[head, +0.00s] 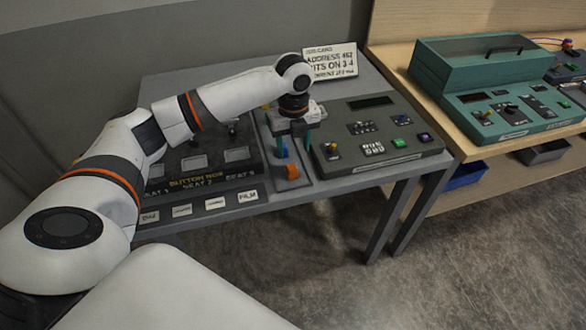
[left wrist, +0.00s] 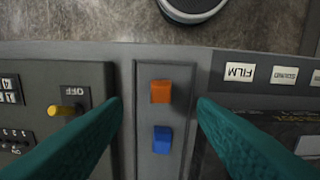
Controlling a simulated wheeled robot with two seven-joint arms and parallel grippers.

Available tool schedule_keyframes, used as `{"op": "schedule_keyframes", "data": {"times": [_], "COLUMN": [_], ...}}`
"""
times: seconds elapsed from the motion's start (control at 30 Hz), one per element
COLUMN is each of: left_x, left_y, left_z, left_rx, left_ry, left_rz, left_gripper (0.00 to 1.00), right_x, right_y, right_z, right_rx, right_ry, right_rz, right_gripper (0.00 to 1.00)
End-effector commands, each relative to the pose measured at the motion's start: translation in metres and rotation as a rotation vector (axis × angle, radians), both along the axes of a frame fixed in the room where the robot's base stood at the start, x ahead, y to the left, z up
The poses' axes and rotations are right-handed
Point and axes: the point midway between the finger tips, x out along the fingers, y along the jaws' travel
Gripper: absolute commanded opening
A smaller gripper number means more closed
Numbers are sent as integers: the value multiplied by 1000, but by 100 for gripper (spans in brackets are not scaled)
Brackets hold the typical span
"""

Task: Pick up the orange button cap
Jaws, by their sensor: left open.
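The orange button cap (head: 292,171) sits on a narrow grey strip (head: 293,184) between two console panels, near its front end. It also shows between the fingers in the left wrist view (left wrist: 160,92). A blue cap (left wrist: 162,139) sits on the same strip, behind the orange one; it is partly visible in the head view (head: 283,151). My left gripper (head: 293,146) points down over the strip, its teal fingers apart and empty. In the left wrist view the fingertips (left wrist: 159,106) lie on either side of the strip. My right gripper is not in view.
A dark panel (head: 205,188) with labelled tiles lies left of the strip. A grey panel (head: 375,165) with knobs and buttons lies right. An address card (head: 331,62) stands behind. A teal console (head: 480,75) sits on a wooden bench. Floor lies before the table.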

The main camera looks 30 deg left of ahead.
Motion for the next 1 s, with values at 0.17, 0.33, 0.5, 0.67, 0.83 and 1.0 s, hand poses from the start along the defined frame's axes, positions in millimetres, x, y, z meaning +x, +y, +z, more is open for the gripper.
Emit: {"op": "schedule_keyframes", "data": {"times": [0.17, 0.33, 0.5, 0.67, 0.83, 1.0], "left_x": [0, 1, 2, 2, 2, 2], "left_y": [0, 2, 7, 7, 7, 7], "left_z": [-22, -33, -58, -77, -80, -79], "left_rx": [-1, 0, 1, 0, 0, 0], "left_ry": [-1, 0, 2, -1, -3, -4], "left_rz": [0, 3, 3, 1, 0, 1], "left_gripper": [53, 53, 53, 53, 53, 40], "right_x": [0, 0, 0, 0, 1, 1], "right_y": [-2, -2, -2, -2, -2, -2], "right_z": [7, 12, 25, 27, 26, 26], "right_rx": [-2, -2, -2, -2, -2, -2], "right_ry": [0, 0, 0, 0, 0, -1], "right_rz": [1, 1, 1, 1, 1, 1], "right_gripper": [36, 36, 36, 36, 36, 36]}}
